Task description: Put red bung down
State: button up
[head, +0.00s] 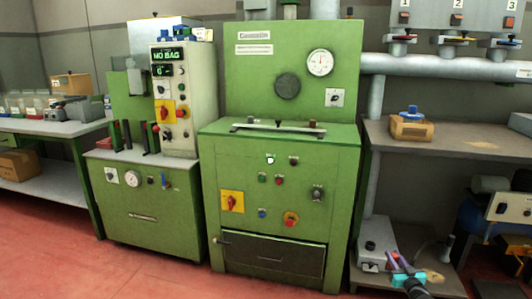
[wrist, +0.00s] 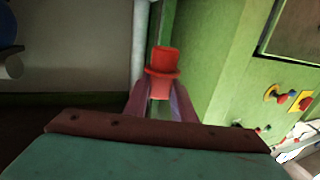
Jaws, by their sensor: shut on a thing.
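The red bung (wrist: 163,62) is a red stopper with a wider rim in the middle. In the wrist view it stands out beyond the fingertips of my gripper (wrist: 160,98). The two purplish fingers are shut on its lower, paler part. In the head view my gripper (head: 394,257) is low at the right, in front of the shelf beside the green machine. The bung is too small to make out clearly there. In the wrist view the bung is held in the air, with nothing seen touching it except the fingers.
The green machine (head: 270,195) stands left of my gripper, with knobs on its front and a ledge (head: 280,127) bearing a metal bar. The red floor (head: 130,270) in front is clear.

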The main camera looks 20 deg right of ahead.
jog(key=w+a+r+n+y, duration=0.2)
jog(key=w+a+r+y, duration=0.3)
jog(key=a, duration=0.8)
jog(key=w+a+r+n+y, duration=0.25)
jog(key=w+a+r, duration=0.45)
jog(key=a, duration=0.5)
jog(key=w+a+r+n+y, duration=0.3)
jog(key=w+a+r, duration=0.3)
jog(key=a, duration=0.7)
jog(key=s+a+r+n+g+y, duration=0.1)
jog(key=s+a+r+n+y, duration=0.15)
jog(key=a, duration=0.65)
jog(key=s+a+r+n+g+y, duration=0.1)
jog(key=a+r+g+y, duration=0.15)
jog(key=a, duration=0.55)
jog(key=s+a+r+n+g+y, duration=0.1)
jog(key=s+a+r+n+y, duration=0.15)
jog(key=a, duration=0.65)
jog(key=s+a+n+g+y, duration=0.2)
jog(key=s+a+y, duration=0.15)
jog(key=s, duration=0.25)
notch_tip(320, 180, up, 22)
jog(key=p, duration=3)
jog(key=shift+a+f, duration=0.2)
jog(key=shift+a, duration=0.15)
jog(key=shift+m+h, duration=0.25)
jog(key=shift+d, duration=0.15)
